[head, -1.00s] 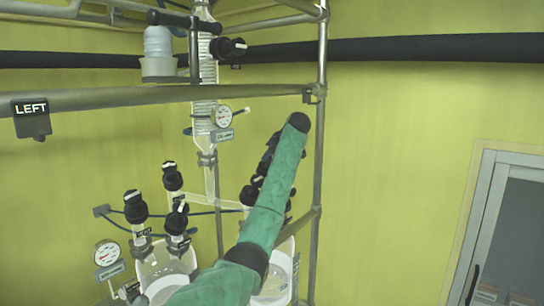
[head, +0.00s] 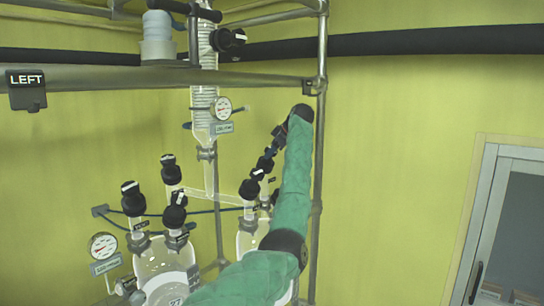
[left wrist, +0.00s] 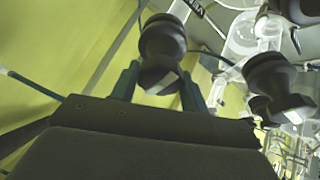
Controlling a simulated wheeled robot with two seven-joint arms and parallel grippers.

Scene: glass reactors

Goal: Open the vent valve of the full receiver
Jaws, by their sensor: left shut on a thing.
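Two glass receivers stand low on the frame in the head view. The left receiver (head: 150,262) carries several black valve knobs, among them a front knob (head: 174,215) and a left knob (head: 132,198). The right receiver (head: 246,240) is partly hidden by my arm; I cannot tell how full either one is. My left gripper (head: 268,157) reaches down over the right receiver's black knobs. In the left wrist view, its two teal fingers (left wrist: 158,88) stand on either side of a black valve knob (left wrist: 162,45) and are shut on it. My right gripper is out of view.
A second black knob (left wrist: 278,85) sits close to the right of the gripped one. A glass column (head: 204,100) with a gauge (head: 222,108) rises behind. A metal post (head: 320,150) stands close right of my arm.

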